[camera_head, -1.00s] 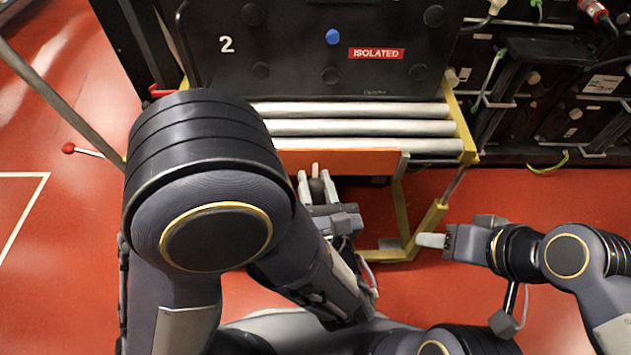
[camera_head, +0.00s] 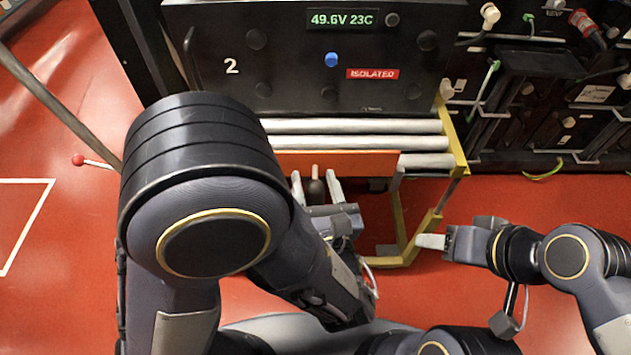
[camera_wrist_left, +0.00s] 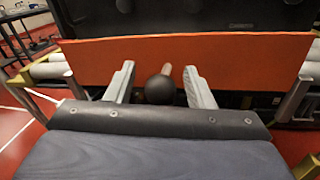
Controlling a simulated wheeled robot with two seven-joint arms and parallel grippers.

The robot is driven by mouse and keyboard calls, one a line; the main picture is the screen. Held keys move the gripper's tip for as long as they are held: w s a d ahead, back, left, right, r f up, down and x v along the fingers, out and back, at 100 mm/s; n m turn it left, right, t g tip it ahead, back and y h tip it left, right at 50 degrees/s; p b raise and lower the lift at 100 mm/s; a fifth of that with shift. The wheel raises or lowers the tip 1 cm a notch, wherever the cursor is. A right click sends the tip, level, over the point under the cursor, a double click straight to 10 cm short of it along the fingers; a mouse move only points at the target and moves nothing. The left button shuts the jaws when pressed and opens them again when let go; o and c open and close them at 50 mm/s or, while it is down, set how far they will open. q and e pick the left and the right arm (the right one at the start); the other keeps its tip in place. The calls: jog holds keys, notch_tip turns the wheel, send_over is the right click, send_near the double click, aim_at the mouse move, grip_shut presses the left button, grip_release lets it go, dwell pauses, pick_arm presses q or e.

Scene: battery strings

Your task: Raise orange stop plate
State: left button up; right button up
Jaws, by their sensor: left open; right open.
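The orange stop plate (camera_head: 340,163) is a flat bar across the front of the roller cart. In the head view it overlaps the nearest roller, and my arm hides its left end. In the left wrist view the orange stop plate (camera_wrist_left: 190,55) spans nearly the full width. My left gripper (camera_head: 315,178) is open just in front of the plate. In the left wrist view its fingers (camera_wrist_left: 160,72) stand either side of a dark round knob with a pale stem (camera_wrist_left: 160,90); contact cannot be told. My right gripper (camera_head: 430,241) is open and empty, right of the cart's yellow frame.
A black battery module (camera_head: 300,85) marked 2 and ISOLATED stands behind the rollers (camera_head: 350,126). The yellow cart frame (camera_head: 458,140) runs down the right side. A red-tipped lever (camera_head: 79,160) sticks out at left. Racked modules with cables fill the right; the red floor is open.

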pick_arm(q)
jog(key=s+d+p, duration=0.1)
jog(key=s, duration=0.6)
jog(key=shift+s+d, duration=0.3)
jog(key=shift+s, duration=0.05)
